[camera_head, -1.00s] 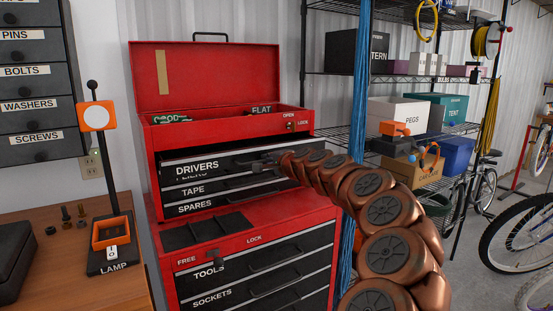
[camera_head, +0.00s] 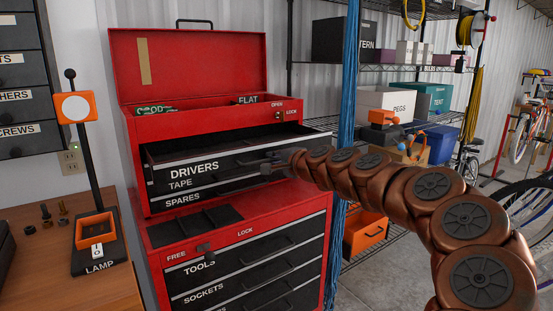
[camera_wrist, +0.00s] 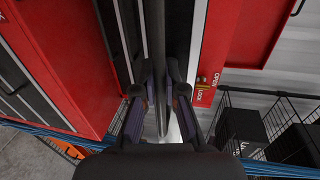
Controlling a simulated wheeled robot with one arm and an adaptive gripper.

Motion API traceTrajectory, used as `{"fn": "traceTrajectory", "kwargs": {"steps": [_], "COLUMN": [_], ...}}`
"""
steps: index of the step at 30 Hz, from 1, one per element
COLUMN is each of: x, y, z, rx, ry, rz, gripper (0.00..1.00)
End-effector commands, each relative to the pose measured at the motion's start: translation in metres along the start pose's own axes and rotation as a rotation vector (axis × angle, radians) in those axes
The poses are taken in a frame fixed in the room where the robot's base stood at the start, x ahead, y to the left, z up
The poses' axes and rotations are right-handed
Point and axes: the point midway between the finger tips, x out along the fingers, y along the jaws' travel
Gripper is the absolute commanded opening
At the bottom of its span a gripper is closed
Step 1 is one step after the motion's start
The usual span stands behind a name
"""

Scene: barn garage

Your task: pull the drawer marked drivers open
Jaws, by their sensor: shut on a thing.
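The drawer marked DRIVERS (camera_head: 194,168) is the top drawer of the red tool chest (camera_head: 210,126). It stands out from the chest front, and a dark gap shows its open top. My gripper (camera_head: 272,164) is at the handle on the right part of this drawer front. In the wrist view, my gripper (camera_wrist: 160,98) has its two fingers closed on the drawer handle (camera_wrist: 154,40), which runs between them as a dark bar. The drawer's contents cannot be made out.
The TAPE (camera_head: 181,184) and SPARES (camera_head: 183,199) drawers below are shut. The red lower cabinet (camera_head: 160,240) stands underneath. A blue hanging bundle (camera_head: 349,110) and a wire shelf (camera_head: 400,69) are to the right.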

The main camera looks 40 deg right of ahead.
Motion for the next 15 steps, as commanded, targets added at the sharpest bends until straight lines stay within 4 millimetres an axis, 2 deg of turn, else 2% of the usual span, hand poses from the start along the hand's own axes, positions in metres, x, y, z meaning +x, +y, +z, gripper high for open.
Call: {"fn": "traceTrajectory", "kwargs": {"steps": [8, 9, 15], "x": [-0.0001, -0.0001, 0.0], "y": [-0.0001, -0.0002, -0.0001], "z": [-0.0007, -0.0008, -0.0005], "rx": [0.0, 0.0, 0.0], "ry": [0.002, 0.002, 0.001], "rz": [0.0, 0.0, 0.0], "gripper": [0.0, 0.13, 0.34]}}
